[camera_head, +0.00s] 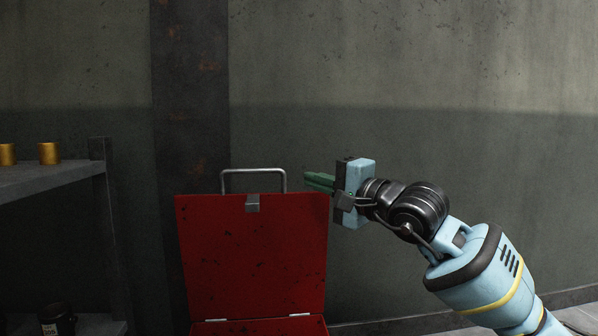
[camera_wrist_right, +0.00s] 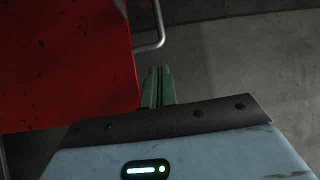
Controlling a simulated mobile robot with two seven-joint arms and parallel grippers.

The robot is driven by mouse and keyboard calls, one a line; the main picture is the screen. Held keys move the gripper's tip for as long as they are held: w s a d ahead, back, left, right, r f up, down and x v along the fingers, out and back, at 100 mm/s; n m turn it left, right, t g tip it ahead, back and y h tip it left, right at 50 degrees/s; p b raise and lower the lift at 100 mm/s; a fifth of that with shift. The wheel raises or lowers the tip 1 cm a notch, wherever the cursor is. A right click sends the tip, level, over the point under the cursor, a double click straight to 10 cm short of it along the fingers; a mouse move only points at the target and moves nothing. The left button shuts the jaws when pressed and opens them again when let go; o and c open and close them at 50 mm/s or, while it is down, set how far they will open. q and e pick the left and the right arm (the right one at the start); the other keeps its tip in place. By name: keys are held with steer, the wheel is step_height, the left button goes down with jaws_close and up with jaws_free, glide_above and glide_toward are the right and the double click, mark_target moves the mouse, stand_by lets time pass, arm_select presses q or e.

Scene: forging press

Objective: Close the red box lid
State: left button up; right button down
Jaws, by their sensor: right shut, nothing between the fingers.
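The red box (camera_head: 265,327) is at the bottom centre of the head view, mostly cut off by the lower edge. Its red lid (camera_head: 252,260) stands open and upright, with two hinges at its lower edge, a grey latch (camera_head: 252,203) and a metal handle (camera_head: 254,172) at the top. My right gripper (camera_head: 307,181) is shut and empty, its green fingers beside the lid's upper right corner. In the right wrist view the fingers (camera_wrist_right: 159,72) are together beside the lid (camera_wrist_right: 65,60) and near the handle (camera_wrist_right: 158,40). Whether they touch the lid is unclear. My left gripper is not in view.
A grey shelf (camera_head: 50,180) stands at the left with two brass-coloured cylinders (camera_head: 49,153) on top and a dark jar (camera_head: 57,320) lower down. A dark column (camera_head: 190,100) and grey wall are behind the lid. The space above the lid looks clear.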

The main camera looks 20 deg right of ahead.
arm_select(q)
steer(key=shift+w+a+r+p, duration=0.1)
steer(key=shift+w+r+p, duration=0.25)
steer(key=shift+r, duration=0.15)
arm_select(e)
steer(key=x, duration=0.5)
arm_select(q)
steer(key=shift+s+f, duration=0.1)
